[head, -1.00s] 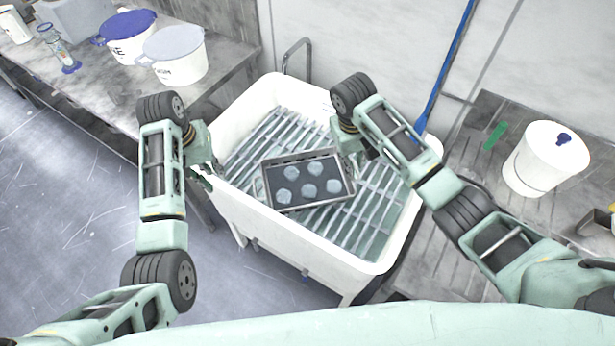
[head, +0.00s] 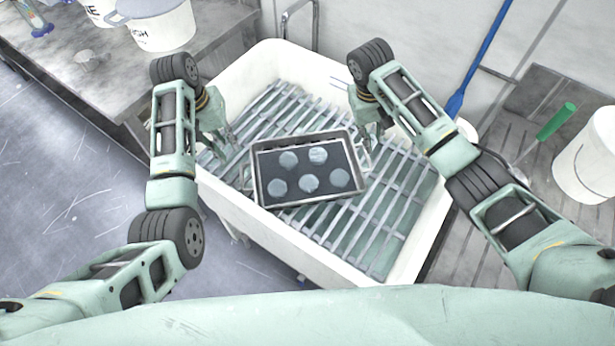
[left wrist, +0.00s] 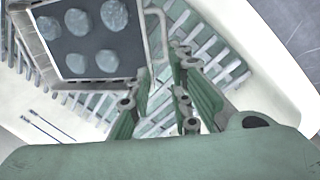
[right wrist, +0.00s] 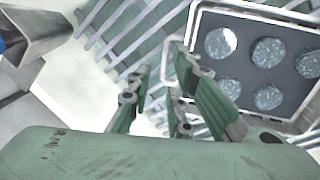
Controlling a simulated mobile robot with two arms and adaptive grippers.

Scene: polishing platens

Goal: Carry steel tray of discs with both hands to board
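The steel tray (head: 318,199) is a shallow rectangle with a dark liner and several pale round discs (head: 308,183). It rests on the slatted rack in the white basin, slightly turned, with a wire handle at each short end. My left gripper (head: 224,150) is beside the tray's left end; in the left wrist view its fingers (left wrist: 160,70) are apart, with the tray handle (left wrist: 163,35) near the tips. My right gripper (head: 374,140) is beside the right end; its fingers (right wrist: 163,62) are apart, near the other handle. I cannot identify the board with certainty.
The white basin (head: 285,232) has raised walls around the slatted rack (head: 375,225). A grooved drainboard (head: 488,128) lies to the right, with a green-handled tool (head: 556,121) and a white bucket (head: 590,160). A bench with tubs (head: 160,30) stands at the left.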

